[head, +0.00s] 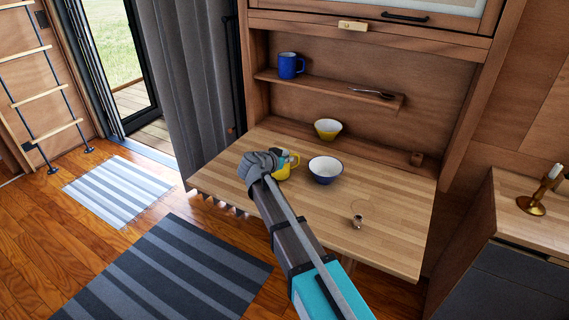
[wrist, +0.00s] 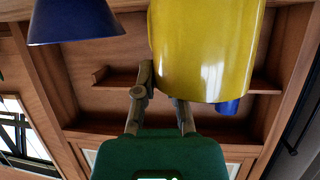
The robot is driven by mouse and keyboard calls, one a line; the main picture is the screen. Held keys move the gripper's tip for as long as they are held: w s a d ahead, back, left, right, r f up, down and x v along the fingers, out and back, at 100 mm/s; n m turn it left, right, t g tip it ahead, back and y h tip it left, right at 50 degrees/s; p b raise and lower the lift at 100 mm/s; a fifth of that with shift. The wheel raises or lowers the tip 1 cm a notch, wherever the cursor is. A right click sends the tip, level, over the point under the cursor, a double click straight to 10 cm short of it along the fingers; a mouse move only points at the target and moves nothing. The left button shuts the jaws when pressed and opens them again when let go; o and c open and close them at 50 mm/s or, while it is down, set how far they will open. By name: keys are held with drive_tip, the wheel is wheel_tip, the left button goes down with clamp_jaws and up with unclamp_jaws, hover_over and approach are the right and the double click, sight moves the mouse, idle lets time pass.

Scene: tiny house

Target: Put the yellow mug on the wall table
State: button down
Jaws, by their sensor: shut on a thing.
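The yellow mug (head: 284,173) is at the wall table (head: 400,200), left of the middle, partly hidden behind my arm in the head view. In the wrist view the yellow mug (wrist: 205,50) fills the upper middle and looks upside down, as does the whole picture. My gripper (head: 279,159) is shut on the mug; in the wrist view my gripper's fingers (wrist: 160,88) reach to its side. I cannot tell whether the mug's base touches the tabletop.
A blue-and-white bowl (head: 325,171) stands just right of the mug. A yellow-and-white bowl (head: 328,128) is behind it. A small metal item (head: 357,220) lies front right. A blue mug (head: 290,66) and a utensil (head: 371,93) are on the shelf. The table's right part is clear.

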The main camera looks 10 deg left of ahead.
drive_tip(key=shift+f, duration=0.25)
drive_tip(key=c, duration=0.7)
unclamp_jaws()
drive_tip(key=shift+r, duration=0.1)
drive_tip(key=shift+r, duration=0.15)
drive_tip(key=p+v, duration=0.4)
drive_tip(key=v, duration=0.8)
drive_tip(key=shift+a+p, duration=0.1)
drive_tip(key=shift+p, duration=0.25)
